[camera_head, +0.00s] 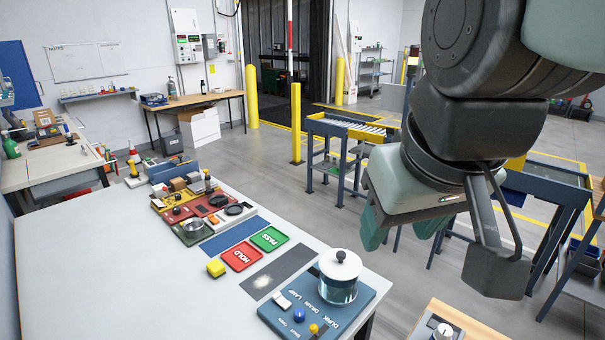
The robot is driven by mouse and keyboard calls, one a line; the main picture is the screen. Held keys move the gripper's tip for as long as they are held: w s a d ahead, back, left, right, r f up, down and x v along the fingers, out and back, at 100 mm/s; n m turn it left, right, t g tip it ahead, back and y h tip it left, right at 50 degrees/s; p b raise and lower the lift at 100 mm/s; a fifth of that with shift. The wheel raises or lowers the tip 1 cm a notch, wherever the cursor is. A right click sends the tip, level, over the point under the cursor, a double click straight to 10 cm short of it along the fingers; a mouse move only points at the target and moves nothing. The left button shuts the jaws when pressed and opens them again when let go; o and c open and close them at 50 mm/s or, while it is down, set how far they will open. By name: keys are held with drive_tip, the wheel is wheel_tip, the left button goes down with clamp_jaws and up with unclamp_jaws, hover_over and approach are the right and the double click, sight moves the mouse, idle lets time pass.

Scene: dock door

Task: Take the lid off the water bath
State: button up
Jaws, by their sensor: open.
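The water bath (338,288) is a clear round vessel standing on a blue base panel (312,328) at the table's right end. Its pale lid (340,267) with a black ball knob (341,256) sits on top of it. My gripper (404,240) hangs in the air to the right of the bath and higher in the picture, apart from it. Its greenish fingers are spread and hold nothing that I can see; part of the gripper is hidden by its own housing.
The white table (100,265) has a clear left half. A red HOLD tray (241,257), a green PASS tray (269,239), a yellow block (216,268) and a dark mat (278,271) lie beside the bath. A roller conveyor (350,127) stands behind.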

drive_tip(key=w+n+g, duration=0.2)
drive_tip(key=w+n, duration=0.3)
drive_tip(key=w, duration=0.5)
drive_tip(key=n+g, duration=0.3)
drive_tip(key=n, duration=0.8)
hover_over(341, 253)
wheel_tip(341, 253, down, 24)
drive_tip(key=shift+r, duration=0.2)
drive_tip(key=shift+s+f, duration=0.1)
drive_tip(key=shift+f, duration=2.95)
drive_tip(key=shift+c, duration=0.4)
clamp_jaws()
